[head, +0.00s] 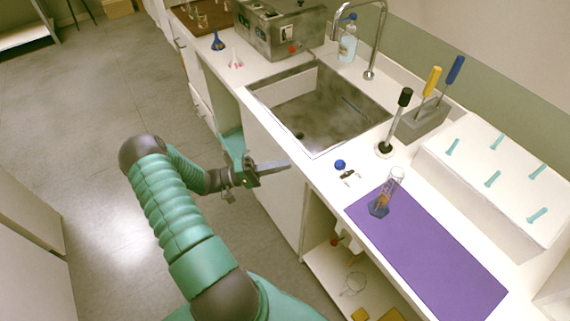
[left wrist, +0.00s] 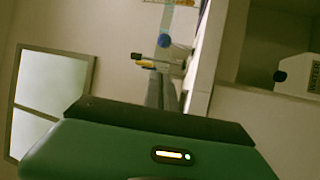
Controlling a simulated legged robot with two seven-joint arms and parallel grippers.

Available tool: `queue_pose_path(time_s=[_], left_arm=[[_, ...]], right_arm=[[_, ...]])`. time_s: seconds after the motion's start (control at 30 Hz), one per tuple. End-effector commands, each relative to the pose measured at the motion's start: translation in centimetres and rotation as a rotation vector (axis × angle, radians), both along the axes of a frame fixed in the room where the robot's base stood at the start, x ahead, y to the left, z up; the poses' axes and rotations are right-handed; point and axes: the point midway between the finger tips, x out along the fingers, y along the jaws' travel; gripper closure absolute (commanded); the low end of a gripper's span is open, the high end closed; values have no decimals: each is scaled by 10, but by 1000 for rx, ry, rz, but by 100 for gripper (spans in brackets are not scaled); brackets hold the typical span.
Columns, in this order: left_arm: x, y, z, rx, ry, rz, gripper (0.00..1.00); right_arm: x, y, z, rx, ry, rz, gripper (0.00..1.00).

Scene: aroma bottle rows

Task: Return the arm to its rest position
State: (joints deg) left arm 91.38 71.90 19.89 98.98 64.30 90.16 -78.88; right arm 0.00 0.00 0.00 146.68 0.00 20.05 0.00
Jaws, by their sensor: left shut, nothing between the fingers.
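My left arm comes in from the bottom of the head view and bends out over the floor in front of the counter. Its gripper (head: 268,169) is shut and empty, beside the counter's front edge and below the sink. The gripper's fingers also show in the left wrist view (left wrist: 161,90), pointing away from the camera with nothing between them. My right gripper does not show in either view.
The counter holds a sink (head: 318,105), a purple mat (head: 435,255) with a clear cylinder (head: 394,182), a grey block with coloured-handled tools (head: 424,120), and a white rack (head: 470,185) with teal pegs. An open shelf (head: 335,270) lies below. The floor (head: 90,110) at left is clear.

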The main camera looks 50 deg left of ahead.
Motion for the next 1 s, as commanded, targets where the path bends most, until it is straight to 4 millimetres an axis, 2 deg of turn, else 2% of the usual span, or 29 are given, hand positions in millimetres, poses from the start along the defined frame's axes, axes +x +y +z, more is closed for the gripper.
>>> queue_pose_path(time_s=[0.27,0.37,0.47,0.5,0.53,0.6,0.63,0.7,0.8,0.9,1.0], left_arm=[[2,-4,0,2,11,-14,100],[13,-35,-4,22,106,-130,100],[21,-105,-17,101,347,-382,100],[17,-139,-26,170,484,-501,100],[10,-161,-32,237,590,-580,100],[-11,-200,-45,424,810,-717,100],[-21,-211,-49,519,891,-755,100],[-39,-224,-53,764,1034,-791,100],[-48,-230,-45,1123,1102,-736,100],[-41,-238,-28,1393,1025,-619,100],[-29,-253,-11,1533,904,-521,100]], right_arm=[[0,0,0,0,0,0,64],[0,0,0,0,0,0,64],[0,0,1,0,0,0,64],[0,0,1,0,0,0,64],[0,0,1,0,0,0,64],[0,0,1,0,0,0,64],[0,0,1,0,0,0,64],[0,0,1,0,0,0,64],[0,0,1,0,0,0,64],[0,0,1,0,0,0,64],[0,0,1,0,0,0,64]])
